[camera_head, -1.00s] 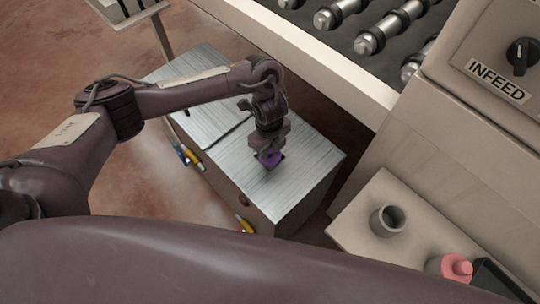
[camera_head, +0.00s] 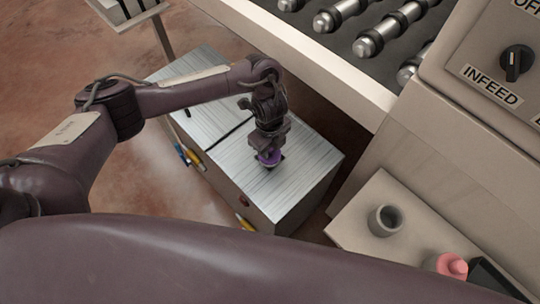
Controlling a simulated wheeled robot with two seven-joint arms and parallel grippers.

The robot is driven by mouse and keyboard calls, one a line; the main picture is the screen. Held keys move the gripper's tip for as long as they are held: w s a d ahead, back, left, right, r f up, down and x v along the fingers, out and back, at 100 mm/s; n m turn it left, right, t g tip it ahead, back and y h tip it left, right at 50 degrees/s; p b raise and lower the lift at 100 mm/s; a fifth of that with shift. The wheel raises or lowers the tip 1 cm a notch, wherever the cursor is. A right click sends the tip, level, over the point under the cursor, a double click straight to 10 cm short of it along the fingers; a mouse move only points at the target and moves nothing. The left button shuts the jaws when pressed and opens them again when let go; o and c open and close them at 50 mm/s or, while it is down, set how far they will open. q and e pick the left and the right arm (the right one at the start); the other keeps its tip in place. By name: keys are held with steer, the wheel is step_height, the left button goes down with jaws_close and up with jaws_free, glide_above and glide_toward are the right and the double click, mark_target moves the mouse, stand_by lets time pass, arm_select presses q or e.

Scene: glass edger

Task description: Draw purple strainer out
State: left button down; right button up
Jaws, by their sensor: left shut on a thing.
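The purple strainer (camera_head: 270,159) shows as a small purple piece at the top of the brushed-metal box (camera_head: 299,176). My left gripper (camera_head: 269,150) points down over it and is shut on it. The fingers and wrist cover much of the strainer. A small dark opening in the box top shows beside the strainer; whether part of the strainer is still inside it cannot be told. My right gripper is not in view.
A roller conveyor (camera_head: 372,42) lies behind the box, with an INFEED knob panel (camera_head: 490,85) at right. A beige shelf (camera_head: 355,222) holds a grey cup (camera_head: 385,220) and a pink item (camera_head: 451,265). Colored handles (camera_head: 190,158) line the box's left side.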

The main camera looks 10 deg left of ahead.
arm_select(q)
steer(key=shift+r, duration=0.1)
steer(key=shift+r+p, duration=3.65)
step_height(320, 180, up, 4)
steer(key=p, duration=0.4)
